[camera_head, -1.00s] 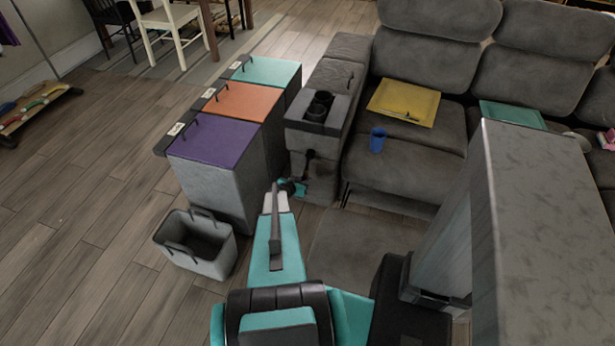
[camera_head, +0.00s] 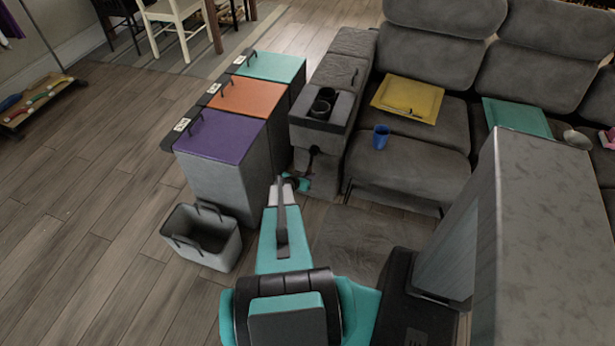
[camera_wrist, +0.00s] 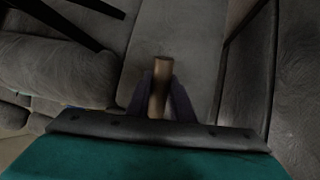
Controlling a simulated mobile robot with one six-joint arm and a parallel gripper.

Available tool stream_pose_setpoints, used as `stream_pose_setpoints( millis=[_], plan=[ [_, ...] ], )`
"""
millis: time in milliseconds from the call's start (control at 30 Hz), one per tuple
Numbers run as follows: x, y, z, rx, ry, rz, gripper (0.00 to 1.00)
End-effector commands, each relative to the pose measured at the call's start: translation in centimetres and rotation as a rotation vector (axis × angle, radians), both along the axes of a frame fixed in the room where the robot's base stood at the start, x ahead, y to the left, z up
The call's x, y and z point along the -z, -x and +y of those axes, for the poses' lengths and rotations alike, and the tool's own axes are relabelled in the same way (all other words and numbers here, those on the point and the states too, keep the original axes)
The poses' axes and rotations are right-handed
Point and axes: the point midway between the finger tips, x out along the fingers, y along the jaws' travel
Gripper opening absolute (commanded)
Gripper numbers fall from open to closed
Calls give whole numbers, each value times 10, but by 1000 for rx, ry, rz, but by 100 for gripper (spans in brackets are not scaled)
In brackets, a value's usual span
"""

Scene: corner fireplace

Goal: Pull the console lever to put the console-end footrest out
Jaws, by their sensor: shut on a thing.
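The grey console (camera_head: 338,104) with two dark cup holders stands at the left end of the sofa in the head view. A dark lever (camera_head: 314,151) shows on its front side. My gripper (camera_head: 301,184) is low at the console's front, partly hidden behind my own arm. In the wrist view, my gripper (camera_wrist: 160,98) is shut on a brown rod-shaped handle (camera_wrist: 161,70), which looks like the lever's end. The console-end seat (camera_head: 412,160) has a grey front edge above a dark gap.
Tall bins with purple (camera_head: 219,136), orange (camera_head: 252,97) and teal (camera_head: 271,66) lids stand close to the console's left. A grey basket (camera_head: 202,240) is on the floor in front.

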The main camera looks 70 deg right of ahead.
Motion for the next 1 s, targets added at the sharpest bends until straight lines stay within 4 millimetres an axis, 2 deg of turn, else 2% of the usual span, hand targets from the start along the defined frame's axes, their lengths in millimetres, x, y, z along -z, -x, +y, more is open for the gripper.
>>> stream_pose_setpoints(
  millis=[33,100,133,633,1000],
  plan=[
    [-1,0,0,1,1,2,26],
    [-1,0,1,1,1,2,38],
    [-1,0,1,0,1,1,39],
    [-3,-1,5,-1,1,1,39],
    [-21,-5,31,0,1,0,39]
  ],
)
